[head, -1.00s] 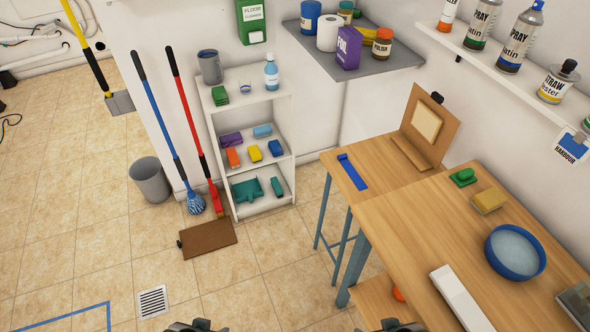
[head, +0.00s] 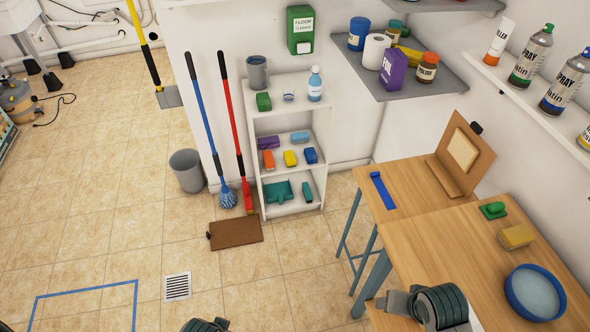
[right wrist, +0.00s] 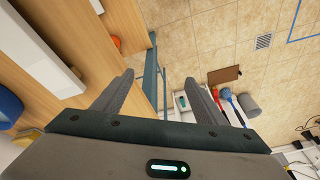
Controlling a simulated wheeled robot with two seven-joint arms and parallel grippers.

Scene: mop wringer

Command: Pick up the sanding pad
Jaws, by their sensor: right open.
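A green block with a raised grip (head: 493,210), which may be the sanding pad, lies on the wooden workbench (head: 440,235). A yellow sponge-like block (head: 516,236) lies just in front of it. I cannot tell for certain which is the pad. My right gripper (right wrist: 160,92) is open and empty in the right wrist view, its fingers wide apart beside the bench edge. In the head view my right wrist is at the bench's front, nearer me than both blocks. Only the top of my left wrist shows at the bottom edge; its fingers are hidden.
A blue bowl (head: 535,292) stands right of my right wrist on the bench. A tilted board (head: 462,152) and a blue strip tool (head: 382,190) are farther back. A white shelf (head: 290,210) holds several coloured blocks. A spray-can shelf (head: 530,95) overhangs the bench's right side.

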